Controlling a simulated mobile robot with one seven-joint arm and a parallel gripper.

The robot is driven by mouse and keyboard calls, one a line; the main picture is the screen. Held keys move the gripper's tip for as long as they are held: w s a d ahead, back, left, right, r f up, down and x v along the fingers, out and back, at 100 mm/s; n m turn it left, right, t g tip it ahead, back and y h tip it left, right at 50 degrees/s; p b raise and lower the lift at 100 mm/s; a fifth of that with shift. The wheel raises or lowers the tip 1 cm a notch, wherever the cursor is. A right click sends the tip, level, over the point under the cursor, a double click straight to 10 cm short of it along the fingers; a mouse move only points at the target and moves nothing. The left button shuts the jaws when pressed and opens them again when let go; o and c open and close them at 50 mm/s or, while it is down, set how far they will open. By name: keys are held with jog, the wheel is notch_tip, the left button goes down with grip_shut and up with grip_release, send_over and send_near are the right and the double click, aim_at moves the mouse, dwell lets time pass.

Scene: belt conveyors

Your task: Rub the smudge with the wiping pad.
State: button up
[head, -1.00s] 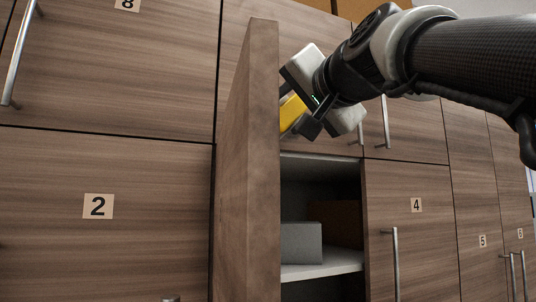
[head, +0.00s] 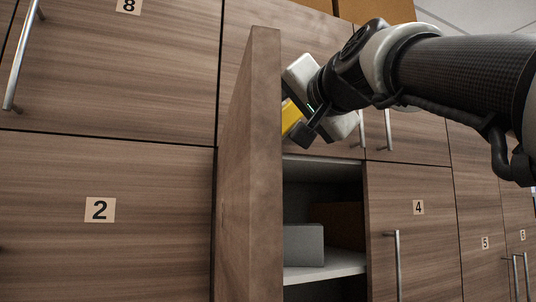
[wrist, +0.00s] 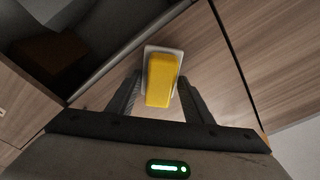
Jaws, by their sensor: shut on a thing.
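The wiping pad is a yellow block with a pale base (wrist: 161,82), held between the two dark fingers of my gripper (wrist: 162,92) in the wrist view. In the head view the yellow pad (head: 291,117) shows in my gripper (head: 300,122), just right of the open cabinet door (head: 262,170) and partly hidden by its edge. The pad's pale base faces a wooden panel (wrist: 215,65) in the wrist view; I cannot tell whether they touch. No smudge shows in either view.
The cupboard right of the open door holds a grey box (head: 303,245) on a white shelf (head: 330,266), with a brown box (head: 338,222) behind. Shut doors numbered 2 (head: 100,235) and 4 (head: 405,270) flank it, with metal handles (head: 397,262) sticking out.

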jog(key=shift+x, duration=0.85)
jog(key=shift+a, duration=0.1)
jog(key=shift+w+d+f+b, duration=0.1)
jog(key=shift+w+d+b, duration=0.1)
jog(key=shift+d, duration=0.25)
jog(key=shift+w+d+f+b, duration=0.1)
jog(key=shift+w+d+b, duration=0.05)
jog(key=shift+d, duration=0.25)
jog(key=shift+w+d+r, duration=0.15)
jog(key=shift+w+d, duration=0.1)
jog(key=shift+d, duration=0.5)
jog(key=shift+d, duration=0.1)
jog(key=shift+w+d+b, duration=0.55)
jog(key=shift+w+d, duration=0.8)
jog(key=shift+d, duration=1.6)
jog(key=shift+s+a+p, duration=0.2)
jog(key=shift+s+a, duration=0.45)
jog(key=shift+a, duration=0.9)
jog(key=shift+s+a+p, duration=0.25)
jog(key=shift+s+a, duration=0.4)
jog(key=shift+a, duration=0.95)
jog(key=shift+s+a+p, duration=0.2)
jog(key=shift+s+a, duration=0.45)
jog(key=shift+a, duration=0.9)
jog(key=shift+d+r+b+v, duration=0.15)
jog(key=shift+b+v, duration=0.35)
jog(key=shift+v, duration=1)
jog(key=shift+d+r+b+v, duration=0.15)
jog(key=shift+b+v, duration=0.35)
jog(key=shift+v, duration=1)
